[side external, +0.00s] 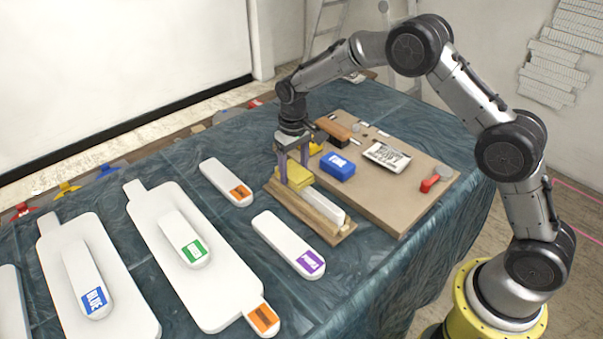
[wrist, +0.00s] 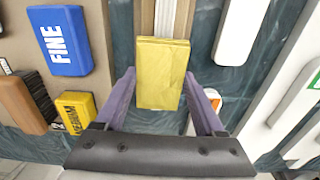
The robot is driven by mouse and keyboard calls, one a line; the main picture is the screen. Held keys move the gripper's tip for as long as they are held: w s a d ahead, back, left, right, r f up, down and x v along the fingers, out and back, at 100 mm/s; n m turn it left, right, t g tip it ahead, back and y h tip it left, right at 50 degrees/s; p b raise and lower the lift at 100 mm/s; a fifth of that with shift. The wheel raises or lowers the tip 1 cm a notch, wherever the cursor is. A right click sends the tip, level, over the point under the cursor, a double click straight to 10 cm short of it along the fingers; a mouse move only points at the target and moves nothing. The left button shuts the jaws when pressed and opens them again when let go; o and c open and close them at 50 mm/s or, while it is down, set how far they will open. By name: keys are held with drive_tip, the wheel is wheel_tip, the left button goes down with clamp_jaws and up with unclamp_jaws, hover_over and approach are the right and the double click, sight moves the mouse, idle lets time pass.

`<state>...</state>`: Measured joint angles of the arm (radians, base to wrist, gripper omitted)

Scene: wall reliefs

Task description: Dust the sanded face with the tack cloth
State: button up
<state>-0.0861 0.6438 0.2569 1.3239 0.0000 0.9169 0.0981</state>
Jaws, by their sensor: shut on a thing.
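A yellow tack cloth (side external: 300,177), folded into a pad, is between the purple fingers of my gripper (side external: 291,163). In the wrist view the cloth (wrist: 162,72) lies flat between the fingertips (wrist: 160,88), and my gripper is shut on it. The cloth is over the far end of a white piece (side external: 328,205) set in a wooden holder (side external: 312,222). The near part of that piece's top is bare. The white piece (wrist: 165,18) also shows beyond the cloth in the wrist view. The cloth hides the surface under it, so I cannot tell whether they touch.
A tan board (side external: 400,210) beside the holder carries a blue FINE block (side external: 338,166), a yellow MEDIUM block (wrist: 76,112), a wooden-handled brush (side external: 333,128) and a red-handled tool (side external: 430,184). White pieces with orange (side external: 226,183) and purple (side external: 288,243) labels lie close on the other side.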

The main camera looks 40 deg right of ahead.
drive_tip(key=shift+w+r, duration=0.15)
drive_tip(key=shift+w, duration=2.55)
drive_tip(key=shift+w+r, duration=0.25)
wheel_tip(320, 180, up, 7)
drive_tip(key=shift+s, duration=0.15)
